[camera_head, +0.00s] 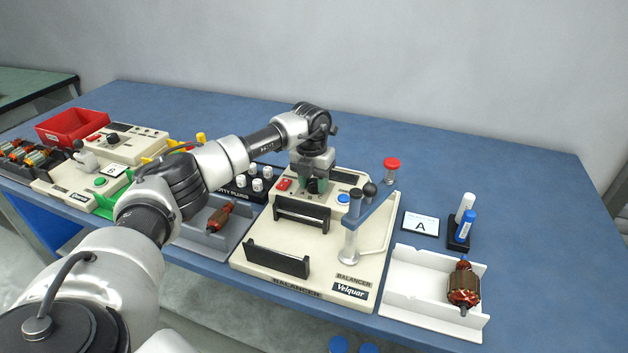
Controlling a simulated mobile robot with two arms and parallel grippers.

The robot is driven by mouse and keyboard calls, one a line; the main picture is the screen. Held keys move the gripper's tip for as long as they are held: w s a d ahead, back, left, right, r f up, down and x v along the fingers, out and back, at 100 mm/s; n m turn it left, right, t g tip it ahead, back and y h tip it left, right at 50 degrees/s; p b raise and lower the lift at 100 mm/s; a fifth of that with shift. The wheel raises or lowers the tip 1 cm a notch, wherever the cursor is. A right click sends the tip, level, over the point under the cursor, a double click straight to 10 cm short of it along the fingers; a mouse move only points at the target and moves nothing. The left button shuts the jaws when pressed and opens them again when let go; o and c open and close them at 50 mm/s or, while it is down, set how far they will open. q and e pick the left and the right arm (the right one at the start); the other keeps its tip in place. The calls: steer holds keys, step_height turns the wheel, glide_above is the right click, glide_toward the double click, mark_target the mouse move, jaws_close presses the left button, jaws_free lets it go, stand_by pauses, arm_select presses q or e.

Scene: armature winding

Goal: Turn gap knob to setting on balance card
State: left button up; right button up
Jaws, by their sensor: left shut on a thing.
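The balancer (258,272) is a cream machine in the middle of the bench. My left gripper (316,184) points down onto its rear control panel, between a red switch (284,184) and a blue button (343,198). It is shut on what appears to be the gap knob, which the fingers mostly hide, so its setting cannot be read. A white card marked A (421,226) lies flat to the right of the balancer. My right gripper is not in view.
A white tray (405,303) with a copper-wound armature (463,286) is at right, near white and blue bottles (467,226). A post with an arm (352,240) rises on the balancer. A grey tray, white-capped plugs and another machine (128,146) are at left.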

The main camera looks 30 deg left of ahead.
mark_target(312, 181)
arm_select(q)
steer(key=shift+m, duration=0.7)
steer(key=o, duration=0.9)
steer(key=shift+o, duration=0.2)
steer(key=shift+r, duration=0.1)
step_height(312, 181, up, 11)
steer(key=shift+a+f, duration=0.2)
steer(key=shift+a, duration=0.1)
